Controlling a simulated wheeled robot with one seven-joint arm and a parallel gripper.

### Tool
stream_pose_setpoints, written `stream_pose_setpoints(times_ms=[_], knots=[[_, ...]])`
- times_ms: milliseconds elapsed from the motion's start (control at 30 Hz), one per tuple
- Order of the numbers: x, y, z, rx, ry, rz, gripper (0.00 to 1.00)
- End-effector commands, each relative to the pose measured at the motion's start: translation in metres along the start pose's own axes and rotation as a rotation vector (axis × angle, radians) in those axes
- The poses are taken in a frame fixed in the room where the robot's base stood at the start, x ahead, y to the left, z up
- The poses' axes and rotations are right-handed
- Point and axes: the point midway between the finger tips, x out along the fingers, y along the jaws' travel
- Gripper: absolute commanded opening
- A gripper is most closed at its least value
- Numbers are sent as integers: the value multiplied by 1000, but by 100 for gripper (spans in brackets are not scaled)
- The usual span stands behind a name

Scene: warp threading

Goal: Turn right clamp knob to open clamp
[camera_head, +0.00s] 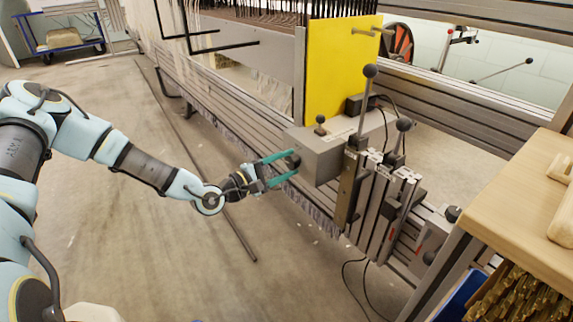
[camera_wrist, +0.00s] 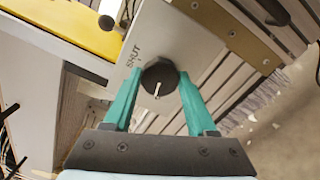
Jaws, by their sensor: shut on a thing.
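A round black clamp knob (camera_wrist: 160,80) with a white pointer line sits on the face of a grey metal clamp box (camera_wrist: 178,40), with letters ending in "UT" beside it. In the head view the knob (camera_head: 293,161) is at the left end of the grey box (camera_head: 335,152). My gripper (camera_wrist: 160,88) has teal fingers on either side of the knob and is shut on it. In the head view my gripper (camera_head: 286,163) reaches the box from the left. The fingertips partly hide the knob there.
A yellow panel (camera_head: 340,65) stands behind the box. Levers with black ball knobs (camera_head: 369,71) rise to its right. A wooden table (camera_head: 525,205) is at the right. The floor on the left (camera_head: 130,210) is mostly clear, with a long rod lying on it.

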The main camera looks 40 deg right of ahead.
Motion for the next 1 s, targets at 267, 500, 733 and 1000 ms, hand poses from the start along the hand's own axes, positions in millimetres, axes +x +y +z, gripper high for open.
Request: stream_pose_setpoints(times_ms=[267,500,733,1000], knots=[[0,-1,0,0,1,-1,81],[0,0,0,1,1,-1,87],[-15,1,-1,0,3,-1,87],[-67,1,-1,0,4,-1,87]])
